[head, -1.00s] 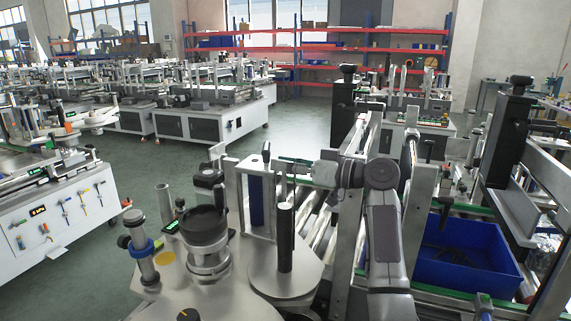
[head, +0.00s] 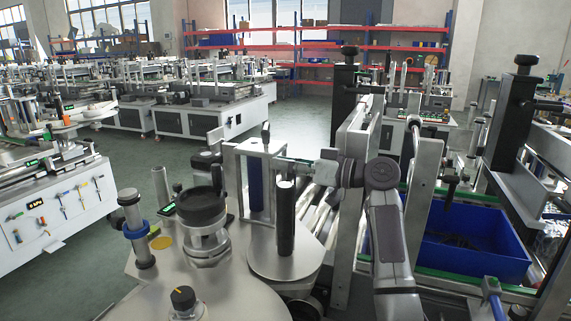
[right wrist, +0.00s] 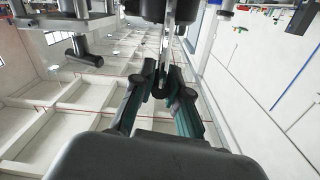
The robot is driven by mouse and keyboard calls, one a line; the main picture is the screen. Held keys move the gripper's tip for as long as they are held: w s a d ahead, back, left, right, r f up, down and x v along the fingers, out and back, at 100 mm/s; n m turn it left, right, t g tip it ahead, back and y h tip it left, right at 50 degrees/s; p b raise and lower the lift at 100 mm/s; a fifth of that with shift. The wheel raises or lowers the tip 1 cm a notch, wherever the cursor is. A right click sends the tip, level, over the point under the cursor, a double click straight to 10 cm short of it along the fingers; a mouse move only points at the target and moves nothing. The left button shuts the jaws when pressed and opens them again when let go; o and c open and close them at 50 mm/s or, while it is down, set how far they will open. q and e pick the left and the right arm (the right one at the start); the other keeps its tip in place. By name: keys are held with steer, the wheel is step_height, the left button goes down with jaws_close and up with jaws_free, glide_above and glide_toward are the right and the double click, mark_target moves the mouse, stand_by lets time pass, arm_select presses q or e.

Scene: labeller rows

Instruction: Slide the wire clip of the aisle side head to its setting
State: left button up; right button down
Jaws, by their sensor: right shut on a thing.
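The nearest labeller head (head: 205,230) stands in the lower middle of the head view, with its black-topped roller, blue post and round plate. My right gripper (head: 284,163) reaches in from the right, beside the upright silver frame (head: 232,180) and above the black spindle (head: 286,220). In the right wrist view its two dark green fingers (right wrist: 160,84) come together on a thin upright wire piece, which I take for the wire clip (right wrist: 163,58). The fingers hide most of it in the head view. Any setting mark is too small to make out. My left gripper is not in view.
A tall black column (head: 344,110) and silver rails stand close behind my right wrist. A blue bin (head: 470,240) sits to the right of my arm. Other labellers (head: 210,115) stand in rows behind, with open green floor (head: 95,240) at the left.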

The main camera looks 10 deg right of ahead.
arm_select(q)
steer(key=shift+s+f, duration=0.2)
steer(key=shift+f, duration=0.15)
arm_select(e)
steer(key=shift+f, duration=0.5)
steer(key=c, duration=1.2)
jaws_free()
steer(key=shift+o, duration=0.3)
steer(key=shift+r, duration=0.1)
steer(key=shift+d, duration=0.1)
steer(key=v, duration=1.2)
